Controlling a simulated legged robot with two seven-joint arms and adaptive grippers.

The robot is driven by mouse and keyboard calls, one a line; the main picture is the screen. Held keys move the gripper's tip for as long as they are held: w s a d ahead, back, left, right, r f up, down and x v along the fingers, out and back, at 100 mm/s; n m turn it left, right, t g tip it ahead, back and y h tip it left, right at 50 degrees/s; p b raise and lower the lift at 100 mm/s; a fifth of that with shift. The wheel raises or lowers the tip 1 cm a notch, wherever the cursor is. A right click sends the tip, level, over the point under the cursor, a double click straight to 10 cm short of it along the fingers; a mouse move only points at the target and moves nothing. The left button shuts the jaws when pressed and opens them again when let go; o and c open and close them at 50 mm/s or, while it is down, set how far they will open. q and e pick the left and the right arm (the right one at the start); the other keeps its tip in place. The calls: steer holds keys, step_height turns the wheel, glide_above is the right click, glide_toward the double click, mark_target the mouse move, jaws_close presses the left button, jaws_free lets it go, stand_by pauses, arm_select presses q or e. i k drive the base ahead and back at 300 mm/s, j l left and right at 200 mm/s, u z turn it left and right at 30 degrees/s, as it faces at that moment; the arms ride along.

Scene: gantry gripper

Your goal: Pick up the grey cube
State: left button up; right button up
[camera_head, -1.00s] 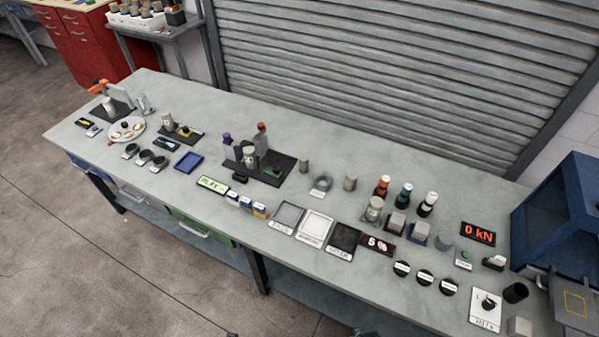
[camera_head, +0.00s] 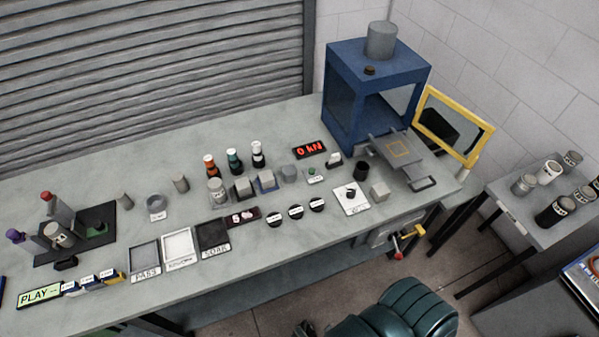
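Several grey blocks stand on the long grey workbench (camera_head: 290,235). A light grey cube (camera_head: 379,191) stands alone near the right end, beside a white dial plate. A darker grey cube (camera_head: 243,188) stands mid-bench behind the small red display. Another grey cube (camera_head: 267,180) is beside it, with blue at its base. A grey rounded block (camera_head: 289,174) stands just right of that. The view does not settle which one the task names. Neither of my grippers can be made out.
A blue press (camera_head: 378,70) with an open yellow-framed door (camera_head: 455,125) stands at the right end. Bottles (camera_head: 234,160), black discs (camera_head: 296,212) and three labelled trays (camera_head: 178,245) crowd the middle. A dark green padded seat-like shape (camera_head: 400,310) is in front. A side table (camera_head: 540,205) holds jars.

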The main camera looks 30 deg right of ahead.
mark_target(267, 178)
steer(key=z, duration=0.8)
steer(key=l, duration=0.15)
